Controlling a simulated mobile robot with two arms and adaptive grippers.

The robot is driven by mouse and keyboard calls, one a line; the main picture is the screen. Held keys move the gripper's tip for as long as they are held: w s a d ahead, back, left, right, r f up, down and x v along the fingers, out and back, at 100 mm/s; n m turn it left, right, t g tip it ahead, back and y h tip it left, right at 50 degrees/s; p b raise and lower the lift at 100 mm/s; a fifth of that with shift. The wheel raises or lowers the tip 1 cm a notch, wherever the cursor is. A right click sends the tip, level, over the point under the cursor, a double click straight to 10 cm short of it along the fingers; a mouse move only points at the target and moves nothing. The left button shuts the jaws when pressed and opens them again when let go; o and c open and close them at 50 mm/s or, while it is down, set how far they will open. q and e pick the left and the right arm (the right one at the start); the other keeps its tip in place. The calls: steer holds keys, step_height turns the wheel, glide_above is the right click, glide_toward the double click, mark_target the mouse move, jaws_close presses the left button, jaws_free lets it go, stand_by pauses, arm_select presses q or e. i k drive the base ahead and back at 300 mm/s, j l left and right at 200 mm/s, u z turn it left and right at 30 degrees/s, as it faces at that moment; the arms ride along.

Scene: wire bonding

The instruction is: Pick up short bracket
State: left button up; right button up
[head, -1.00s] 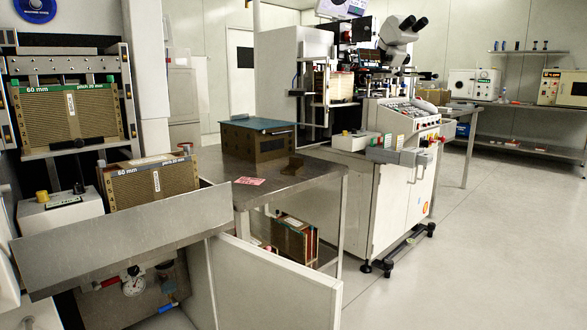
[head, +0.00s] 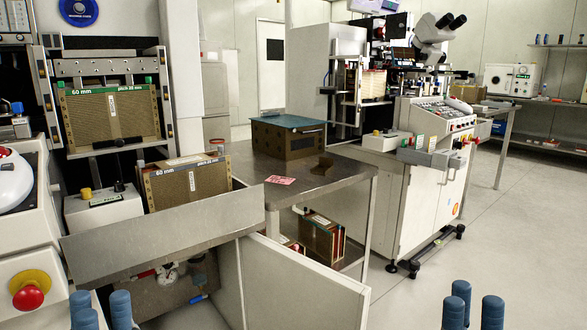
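A small brown angled piece, which looks like the short bracket (head: 322,166), sits on the steel table (head: 338,186), right of a brown box with a blue-green lid. My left gripper (head: 101,312) shows only its blue fingertips at the bottom left edge. They stand apart with nothing seen between them. My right gripper (head: 473,311) shows blue fingertips at the bottom right edge, also apart and empty. Both grippers are well apart from the bracket in the picture, and the rest of each is out of frame.
The brown box (head: 288,142) stands behind the bracket, and a red-and-white label (head: 280,180) lies left of it. A steel panel (head: 165,225) and an open white door (head: 290,280) stand in front. The bonding machine (head: 425,170) is to the right. Floor at right is clear.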

mark_target(325, 166)
steer(key=i+l+u, duration=0.15)
steer(key=l+u, duration=0.15)
steer(key=u, duration=0.2)
steer(key=i+l+u, duration=0.1)
steer(key=l+u, duration=0.25)
steer(key=u, duration=0.15)
steer(key=l+u, duration=0.3)
steer(key=l, duration=1.5)
